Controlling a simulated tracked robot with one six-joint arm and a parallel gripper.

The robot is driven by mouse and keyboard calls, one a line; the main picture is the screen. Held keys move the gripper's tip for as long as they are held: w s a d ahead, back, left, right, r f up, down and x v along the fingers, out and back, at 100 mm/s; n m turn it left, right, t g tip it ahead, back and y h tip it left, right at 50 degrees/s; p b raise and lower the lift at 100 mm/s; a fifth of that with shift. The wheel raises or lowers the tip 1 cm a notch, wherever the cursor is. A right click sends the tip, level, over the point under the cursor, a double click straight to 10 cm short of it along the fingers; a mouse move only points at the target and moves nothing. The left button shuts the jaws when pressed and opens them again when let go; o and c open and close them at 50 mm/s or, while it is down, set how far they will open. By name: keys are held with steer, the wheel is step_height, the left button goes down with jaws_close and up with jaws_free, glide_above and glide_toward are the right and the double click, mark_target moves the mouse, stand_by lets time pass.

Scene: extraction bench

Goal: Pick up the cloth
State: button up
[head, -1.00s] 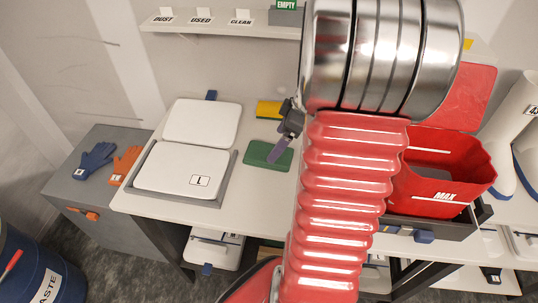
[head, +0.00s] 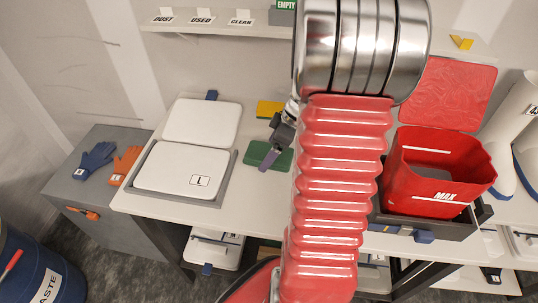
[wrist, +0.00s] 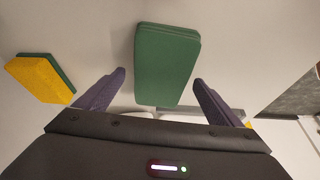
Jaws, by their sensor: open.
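The cloth is a green folded pad (head: 256,153) lying flat on the white bench top. In the wrist view the cloth (wrist: 167,62) sits between and beyond my two fingers, with its folded layers showing at one edge. My gripper (wrist: 160,77) is open, with dark purple fingers and nothing between them that I can see held. In the head view my gripper (head: 268,158) is over the cloth and hides part of it. Its exact height above the cloth is unclear.
A yellow and green sponge (wrist: 40,79) lies beside the cloth. White-lidded trays (head: 160,168) stand to its left. A red bin marked MAX (head: 435,204) stands right of my arm. A labelled shelf (head: 222,29) runs along the wall behind.

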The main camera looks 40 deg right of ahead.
stand_by(0.4)
steer(key=c, duration=1.2)
steer(key=shift+o, duration=0.2)
steer(key=shift+r, duration=0.1)
step_height(320, 180, up, 28)
stand_by(0.5)
